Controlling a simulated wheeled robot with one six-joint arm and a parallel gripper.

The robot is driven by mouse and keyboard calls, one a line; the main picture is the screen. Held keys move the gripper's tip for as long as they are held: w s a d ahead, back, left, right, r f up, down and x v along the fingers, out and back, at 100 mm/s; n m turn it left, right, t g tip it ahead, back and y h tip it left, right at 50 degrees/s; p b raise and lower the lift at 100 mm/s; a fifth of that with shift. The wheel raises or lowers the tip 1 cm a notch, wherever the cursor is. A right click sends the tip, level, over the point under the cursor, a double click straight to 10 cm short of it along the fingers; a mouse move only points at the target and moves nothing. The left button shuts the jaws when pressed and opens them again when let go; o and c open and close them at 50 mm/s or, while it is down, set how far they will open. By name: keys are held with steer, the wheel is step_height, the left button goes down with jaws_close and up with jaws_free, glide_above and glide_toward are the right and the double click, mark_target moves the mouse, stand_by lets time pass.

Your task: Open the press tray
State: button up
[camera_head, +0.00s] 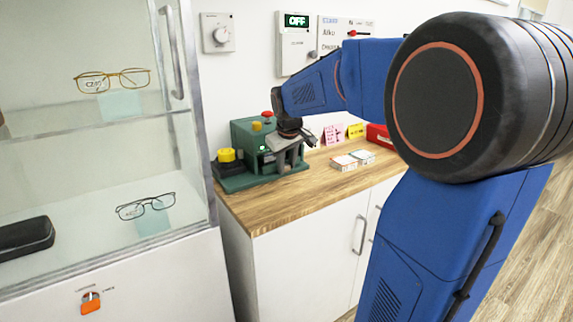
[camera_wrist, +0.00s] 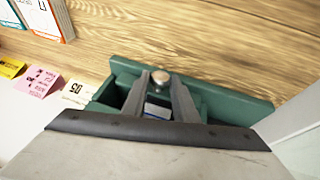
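The green press (camera_head: 250,135) stands on the wooden counter against the wall, with a red button and yellow parts on top. My gripper (camera_head: 292,160) is at its front right side and covers part of that side. In the wrist view, a green tray-like part (camera_wrist: 235,108) of the press lies below my gripper (camera_wrist: 160,85). A round metallic knob (camera_wrist: 160,77) shows between the two fingertips. The fingers are apart, with the knob very close to both. I cannot tell whether they touch it. How far the tray is open is hidden in the head view.
Small boxes (camera_head: 352,160), pink and yellow cards (camera_head: 334,134) and a red box (camera_head: 379,135) are right of the press. A glass cabinet (camera_head: 100,120) with eyeglasses stands at left. The front counter strip (camera_head: 262,206) is clear.

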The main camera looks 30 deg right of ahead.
jaws_close()
steer(key=s, duration=1.1)
steer(key=shift+d, duration=0.2)
steer(key=o, duration=0.7)
jaws_free()
steer(key=v, duration=1.7)
steer(key=shift+s+a+r, duration=0.1)
steer(key=shift+r, duration=0.1)
